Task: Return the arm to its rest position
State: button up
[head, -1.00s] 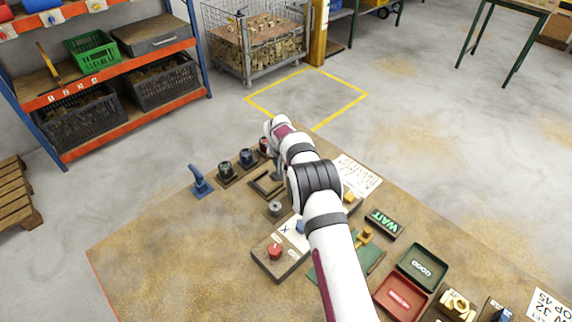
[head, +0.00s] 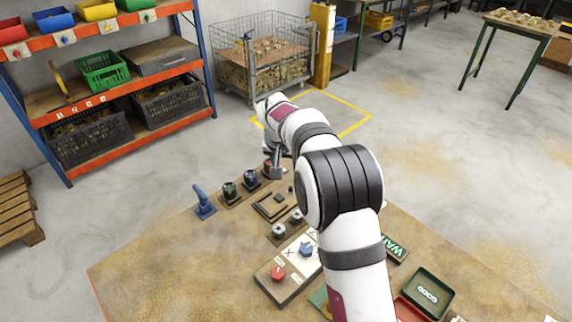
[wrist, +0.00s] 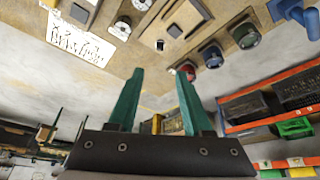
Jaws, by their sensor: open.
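My white arm rises over the right part of the workbench (head: 150,265) in the head view. My gripper is at its far end, mostly hidden behind my own arm there. In the wrist view my gripper (wrist: 160,95) shows two green fingers spread apart with nothing between them. The bench fixtures lie beyond the fingertips at the top of that view, apart from them.
A blue clamp handle (head: 203,202), several dark round holders (head: 230,191) and a red-knobbed box (head: 278,274) stand on the bench. A green GOOD tray (head: 428,294) is at lower right. Shelving (head: 120,80) stands at back left. The bench's left front is clear.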

jog(key=s+d+r+m+g, duration=0.1)
jog(key=s+d+r, duration=0.3)
jog(key=s, duration=0.4)
jog(key=s+d+r+m+g, duration=0.1)
jog(key=s+d+r, duration=0.25)
jog(key=s, duration=0.45)
jog(key=s+d+f+m+g+y, duration=0.1)
jog(key=s+g+y, duration=0.1)
jog(key=s, duration=2.5)
jog(key=shift+s+f+m+g+y, duration=0.15)
jog(key=shift+f+m+g+y, duration=0.15)
jog(key=shift+f, duration=0.1)
jog(key=shift+d, duration=0.1)
